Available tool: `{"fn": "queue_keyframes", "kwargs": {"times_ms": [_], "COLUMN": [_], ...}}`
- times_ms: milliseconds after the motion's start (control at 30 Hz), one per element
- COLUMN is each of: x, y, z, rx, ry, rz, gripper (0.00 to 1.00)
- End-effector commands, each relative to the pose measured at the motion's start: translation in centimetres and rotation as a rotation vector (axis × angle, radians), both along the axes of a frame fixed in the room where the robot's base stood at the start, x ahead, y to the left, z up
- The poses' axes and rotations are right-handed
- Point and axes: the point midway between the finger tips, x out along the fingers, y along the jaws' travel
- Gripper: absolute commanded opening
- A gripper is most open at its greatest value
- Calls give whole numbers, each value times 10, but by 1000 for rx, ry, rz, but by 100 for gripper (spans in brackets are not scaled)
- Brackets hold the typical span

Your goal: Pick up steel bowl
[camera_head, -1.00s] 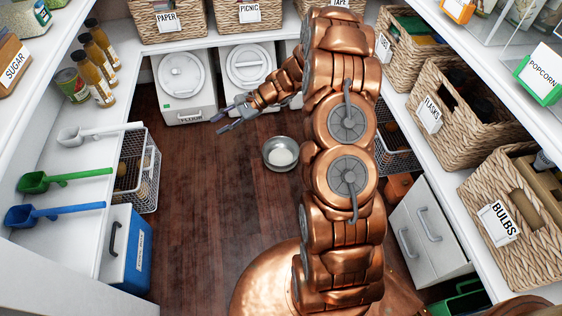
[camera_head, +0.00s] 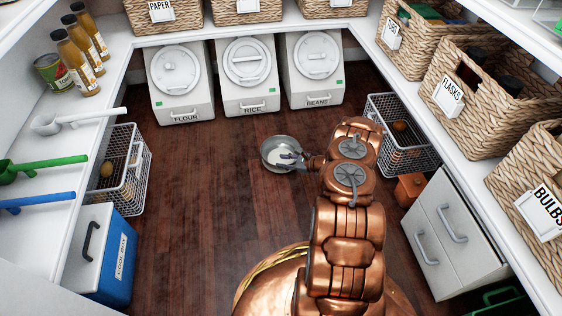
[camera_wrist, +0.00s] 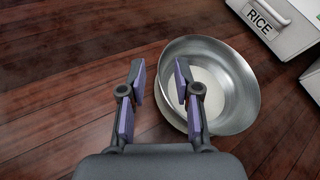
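The steel bowl (camera_head: 268,146) is round and shiny, on the dark wood floor in the middle of the head view. It fills the right centre of the wrist view (camera_wrist: 238,88), with its pale inner base partly hidden by a finger. My gripper (camera_wrist: 160,80) is open and empty. In the wrist view the bowl's left rim lies between the two fingers, the right finger over the bowl's inside and the left one over bare floor. In the head view my gripper (camera_head: 289,156) overlaps the bowl's right side. I cannot tell whether a finger touches the bowl.
White flour (camera_head: 181,85), rice (camera_head: 243,76) and beans (camera_head: 314,70) bins stand behind the bowl. A wire basket (camera_head: 128,170) and blue cool box (camera_head: 120,262) are at left. Another wire basket (camera_head: 405,150) and a white drawer unit (camera_head: 455,235) are at right. Floor left of the bowl is clear.

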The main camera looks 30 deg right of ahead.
Motion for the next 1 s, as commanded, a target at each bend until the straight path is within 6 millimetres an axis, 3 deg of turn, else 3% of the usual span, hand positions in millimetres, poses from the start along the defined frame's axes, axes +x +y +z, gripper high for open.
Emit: {"fn": "queue_keyframes", "kwargs": {"times_ms": [67,267,1000], "x": [-6,-5,50], "y": [-8,-12,18], "z": [-19,-32,-63], "rx": [7,11,11], "ry": [9,14,14], "rz": [-29,-54,-53], "gripper": [32,32,32]}}
